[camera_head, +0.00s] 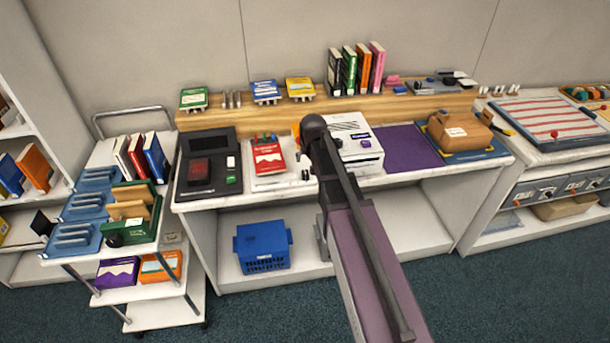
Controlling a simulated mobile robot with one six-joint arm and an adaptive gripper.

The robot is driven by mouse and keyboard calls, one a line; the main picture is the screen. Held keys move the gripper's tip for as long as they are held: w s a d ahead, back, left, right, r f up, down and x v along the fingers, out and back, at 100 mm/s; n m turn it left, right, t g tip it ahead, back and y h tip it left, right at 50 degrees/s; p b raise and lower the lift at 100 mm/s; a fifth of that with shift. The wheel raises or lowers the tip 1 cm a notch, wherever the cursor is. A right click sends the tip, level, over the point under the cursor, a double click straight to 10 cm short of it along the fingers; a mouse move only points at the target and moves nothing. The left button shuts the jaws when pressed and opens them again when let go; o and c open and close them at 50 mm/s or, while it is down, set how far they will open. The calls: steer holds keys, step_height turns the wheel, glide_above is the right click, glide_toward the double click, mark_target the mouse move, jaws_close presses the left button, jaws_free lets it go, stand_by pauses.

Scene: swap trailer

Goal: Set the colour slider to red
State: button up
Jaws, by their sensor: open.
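I cannot make out a colour slider for certain. A white boxy device (363,157) with small coloured markings sits on the counter, partly hidden behind my arm. A black device (193,186) stands at the counter's left end, with a dark red block (200,169) on it and small white and green pieces on its right side. Any slider on either device is too small to tell. My arm reaches up from the bottom of the head view to the middle of the counter. My gripper does not show; it is hidden or out of frame.
A red-covered booklet (269,158) lies between the devices. A purple mat (407,148) and a brown package (458,133) are to the right. Books stand on the wooden ledge (430,103) behind. A loaded trolley (150,248) is at left; a blue crate (262,246) is below.

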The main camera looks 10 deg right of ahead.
mark_target(305, 172)
steer(key=shift+b+x, duration=5.55)
steer(key=shift+x, duration=0.75)
jaws_close()
